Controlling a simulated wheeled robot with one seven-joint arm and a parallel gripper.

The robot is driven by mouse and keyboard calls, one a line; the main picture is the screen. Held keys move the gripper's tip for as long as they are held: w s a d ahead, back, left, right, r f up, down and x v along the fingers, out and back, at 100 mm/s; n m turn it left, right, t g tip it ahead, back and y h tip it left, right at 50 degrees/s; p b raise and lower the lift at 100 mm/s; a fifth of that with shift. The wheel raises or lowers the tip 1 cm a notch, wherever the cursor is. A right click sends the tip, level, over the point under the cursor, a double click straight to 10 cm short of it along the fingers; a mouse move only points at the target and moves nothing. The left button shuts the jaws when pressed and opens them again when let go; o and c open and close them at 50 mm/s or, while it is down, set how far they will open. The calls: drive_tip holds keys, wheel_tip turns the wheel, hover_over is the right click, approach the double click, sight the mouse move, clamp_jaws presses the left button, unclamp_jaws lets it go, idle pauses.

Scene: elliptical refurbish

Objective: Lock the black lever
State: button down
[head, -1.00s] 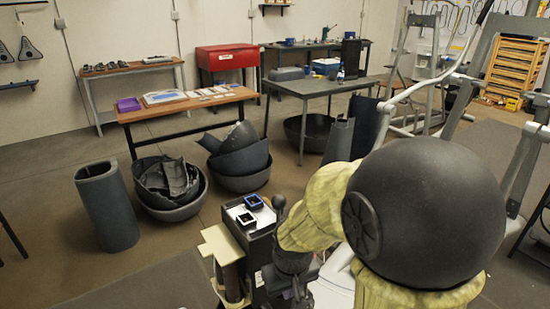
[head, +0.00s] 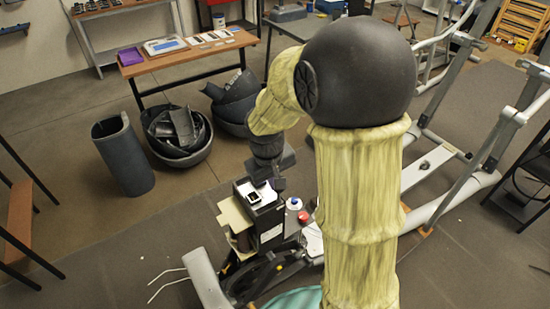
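My yellow-sleeved arm reaches down and left in the head view and ends in a dark wrist. My gripper (head: 268,181) is at its end, above a black box (head: 268,222) by the elliptical machine. The fingers are small and dark against the box, so I cannot tell whether they are open or touching anything. The elliptical's dark lower frame (head: 264,276) shows below the box. I cannot make out the black lever; my gripper and arm may hide it.
A small white-framed device (head: 253,197) sits on the box. Small blue-and-white (head: 294,203) and red (head: 303,216) items are beside it. A dark cylinder (head: 123,157) and bins (head: 177,135) stand left. A wooden bench (head: 190,50) is behind.

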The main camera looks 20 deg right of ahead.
wheel_tip(320, 180, up, 10)
drive_tip(key=w+p, duration=0.2)
drive_tip(key=p, duration=0.6)
drive_tip(key=shift+w+a+n+h, duration=0.15)
drive_tip(key=shift+a+n+h, duration=0.15)
drive_tip(key=shift+a, duration=0.05)
drive_tip(key=shift+f, duration=0.2)
drive_tip(key=p+x, duration=0.3)
drive_tip(key=x, duration=1)
drive_tip(key=shift+f, duration=0.35)
drive_tip(key=shift+f, duration=0.1)
drive_tip(key=x, duration=0.1)
drive_tip(key=b+x, duration=0.2)
drive_tip(key=shift+s+a, duration=0.2)
drive_tip(key=shift+s, duration=0.25)
